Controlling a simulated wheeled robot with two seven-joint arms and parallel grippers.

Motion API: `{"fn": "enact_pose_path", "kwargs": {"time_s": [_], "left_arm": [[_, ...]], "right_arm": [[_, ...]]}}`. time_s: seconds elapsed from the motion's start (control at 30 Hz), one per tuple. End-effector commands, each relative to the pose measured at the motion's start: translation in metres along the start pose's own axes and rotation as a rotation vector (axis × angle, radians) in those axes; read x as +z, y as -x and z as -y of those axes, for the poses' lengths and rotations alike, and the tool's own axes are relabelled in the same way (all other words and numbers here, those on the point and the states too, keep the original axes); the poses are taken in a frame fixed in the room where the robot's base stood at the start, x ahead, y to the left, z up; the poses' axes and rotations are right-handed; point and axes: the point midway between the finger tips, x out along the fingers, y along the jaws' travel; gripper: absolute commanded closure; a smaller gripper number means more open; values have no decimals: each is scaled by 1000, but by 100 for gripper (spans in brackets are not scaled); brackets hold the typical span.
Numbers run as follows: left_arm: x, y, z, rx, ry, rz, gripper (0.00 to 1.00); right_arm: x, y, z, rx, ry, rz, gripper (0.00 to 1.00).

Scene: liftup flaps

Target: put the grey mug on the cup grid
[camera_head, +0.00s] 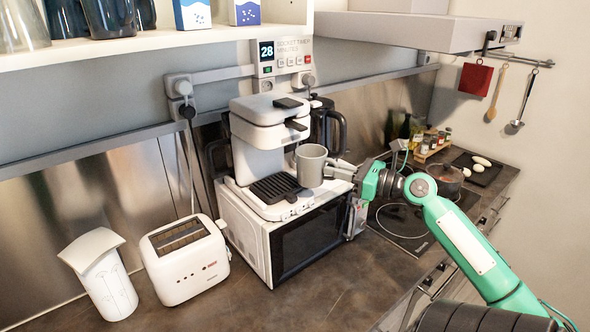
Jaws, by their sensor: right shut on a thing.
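The grey mug (310,166) is upright beside the right edge of the black cup grid (276,187), at the front of the white coffee machine (263,137). The coffee machine stands on the microwave. My right gripper (338,170) comes in from the right and is shut on the mug at its right side. Whether the mug's base touches anything is hard to tell. The grid shows bare. My left gripper is not in view.
The microwave (307,240) stands on the dark worktop. A white toaster (185,259) and a white container (100,273) stand to the left. A pot (446,180) is on the hob at right. A shelf with glasses hangs upper left. The front worktop is clear.

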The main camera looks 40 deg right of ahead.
Motion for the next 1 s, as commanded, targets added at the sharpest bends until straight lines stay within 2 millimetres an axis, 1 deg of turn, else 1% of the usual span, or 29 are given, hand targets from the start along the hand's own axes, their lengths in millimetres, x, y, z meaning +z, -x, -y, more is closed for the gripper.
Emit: {"fn": "enact_pose_path", "kwargs": {"time_s": [0.03,0.1,0.2,0.3,0.4,0.67,0.8,0.9,1.0], "left_arm": [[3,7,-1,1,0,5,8],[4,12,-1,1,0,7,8],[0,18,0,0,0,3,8],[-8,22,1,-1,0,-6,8],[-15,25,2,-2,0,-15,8],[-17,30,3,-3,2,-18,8],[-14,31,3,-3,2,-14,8],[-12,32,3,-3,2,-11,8],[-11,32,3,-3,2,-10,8]], "right_arm": [[5,-13,0,3,3,0,100],[5,-29,0,3,4,0,100],[5,-51,0,1,4,1,100],[4,-71,0,1,1,1,100],[3,-85,0,0,1,2,100],[3,-102,0,0,2,2,100],[-20,-102,0,-2,-5,2,100],[-30,-102,0,-2,-3,2,100],[-34,-102,0,-1,0,2,100]]}}
